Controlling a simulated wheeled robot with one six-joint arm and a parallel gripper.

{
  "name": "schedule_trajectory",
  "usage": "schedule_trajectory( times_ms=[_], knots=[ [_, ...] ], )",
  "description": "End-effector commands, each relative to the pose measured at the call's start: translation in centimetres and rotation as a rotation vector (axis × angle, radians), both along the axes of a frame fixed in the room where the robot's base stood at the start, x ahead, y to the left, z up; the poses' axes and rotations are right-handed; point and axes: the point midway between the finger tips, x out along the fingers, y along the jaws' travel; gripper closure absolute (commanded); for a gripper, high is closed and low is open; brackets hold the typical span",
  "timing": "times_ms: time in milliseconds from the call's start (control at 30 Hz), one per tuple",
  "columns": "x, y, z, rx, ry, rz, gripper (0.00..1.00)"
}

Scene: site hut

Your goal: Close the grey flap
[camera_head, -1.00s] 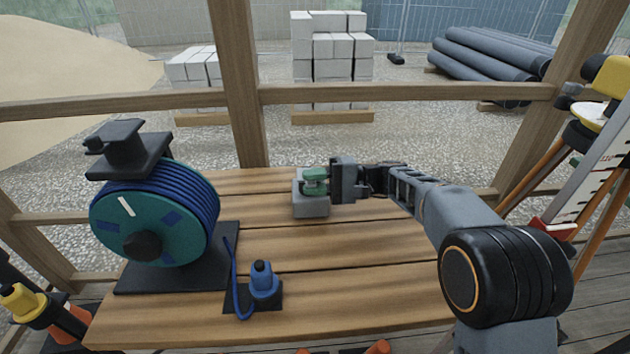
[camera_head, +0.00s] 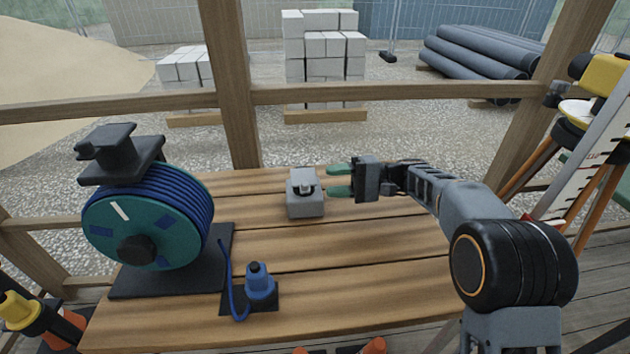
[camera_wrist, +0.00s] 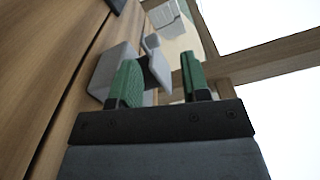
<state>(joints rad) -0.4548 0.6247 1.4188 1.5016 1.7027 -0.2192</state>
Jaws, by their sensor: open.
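A small grey box (camera_head: 305,205) stands on the wooden table, left of my gripper in the head view. It also shows in the wrist view (camera_wrist: 106,72). A light grey flap (camera_wrist: 157,66) stands up from the box in the wrist view, seen between my green fingertips. In the head view, the grey part on top of the box (camera_head: 304,187) is too small to judge its angle. My gripper (camera_head: 332,180) is open and empty, just right of the box and apart from it. In the wrist view its fingers (camera_wrist: 160,75) point towards the box.
A cable reel (camera_head: 150,220) with blue cable stands on the table at the left. A blue plug (camera_head: 260,283) sits on a dark plate at the front. A wooden rail (camera_head: 400,92) and post (camera_head: 231,90) stand behind the table. The right front of the table is clear.

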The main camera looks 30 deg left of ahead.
Motion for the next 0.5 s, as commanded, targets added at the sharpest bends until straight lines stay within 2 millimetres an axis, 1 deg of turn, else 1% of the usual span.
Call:
schedule_trajectory(
  times_ms=[33, 100, 233, 400, 500],
  knots=[
    [0.7, -0.9, 0.1, 0.0, 0.001, -0.003, 0.57],
    [1.4, -2.0, 0.0, 0.0, 0.001, -0.001, 0.57],
    [2.6, -3.7, 0.0, 0.0, 0.002, 0.0, 0.57],
    [3.6, -5.2, 0.0, -0.001, 0.002, 0.001, 0.57],
    [3.9, -5.6, -0.1, -0.002, 0.001, 0.002, 0.57]
  ],
)
